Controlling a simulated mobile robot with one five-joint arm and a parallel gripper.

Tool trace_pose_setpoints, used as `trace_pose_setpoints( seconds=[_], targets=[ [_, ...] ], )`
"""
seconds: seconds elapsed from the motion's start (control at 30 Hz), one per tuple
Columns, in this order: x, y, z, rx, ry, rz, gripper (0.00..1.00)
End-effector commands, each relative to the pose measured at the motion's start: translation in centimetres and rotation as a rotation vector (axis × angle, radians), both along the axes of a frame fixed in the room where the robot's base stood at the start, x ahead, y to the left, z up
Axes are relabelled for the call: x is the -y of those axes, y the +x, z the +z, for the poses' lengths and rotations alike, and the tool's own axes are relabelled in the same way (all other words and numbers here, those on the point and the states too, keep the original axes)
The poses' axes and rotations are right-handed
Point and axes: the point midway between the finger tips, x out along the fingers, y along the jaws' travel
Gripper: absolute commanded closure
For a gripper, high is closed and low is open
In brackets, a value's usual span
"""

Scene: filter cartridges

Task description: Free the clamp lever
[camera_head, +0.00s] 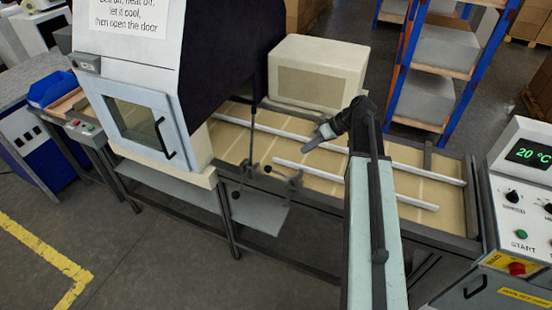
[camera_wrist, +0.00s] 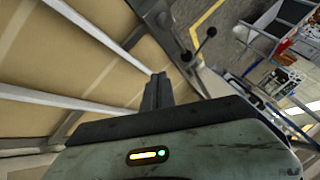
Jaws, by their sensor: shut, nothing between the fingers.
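A dark clamp lever (camera_head: 285,177) with a round black knob sits at the front rail of the conveyor, just right of the oven mouth. A black-knobbed lever (camera_wrist: 199,43) also shows in the wrist view, beyond and right of my fingers. My gripper (camera_head: 312,144) is over the conveyor belt, above and right of the lever in the head view, pointing down-left. In the wrist view my fingers (camera_wrist: 158,76) are together with nothing between them. They look apart from the lever. I cannot tell whether anything blocks the lever.
The conveyor belt (camera_head: 322,180) carries two white guide rails. The oven (camera_head: 150,125) with a windowed door stands left. A beige box unit (camera_head: 318,72) stands behind the belt. A control panel (camera_head: 525,180) reading 20 °C is at right. The floor (camera_head: 150,240) in front is clear.

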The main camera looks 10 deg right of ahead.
Motion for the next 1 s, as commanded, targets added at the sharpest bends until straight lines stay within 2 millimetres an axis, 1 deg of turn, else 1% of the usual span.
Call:
trace_pose_setpoints(
  seconds=[0.13,0.23,0.37,0.6,0.7,0.73,0.77,0.9,1.0],
  targets=[
    [-0.5,0.1,-0.2,-0.001,0.0,0.006,1.0],
    [-1.2,0.3,-1.1,-0.001,-0.001,0.01,1.0],
    [-2.7,0.8,-3.2,-0.002,-0.001,0.014,1.0],
    [-6.1,1.9,-7.4,-0.002,-0.001,0.016,1.0],
    [-7.3,2.4,-8.8,-0.001,-0.002,0.015,1.0],
    [-8.0,1.9,-7.6,-0.001,-0.001,0.016,1.0],
    [-8.5,1.6,-7.3,-0.001,-0.001,0.016,1.0],
    [-10.1,1.1,-7.0,-0.002,-0.002,0.015,1.0],
    [-10.6,1.0,-6.9,-0.002,-0.001,0.014,1.0]
  ],
)
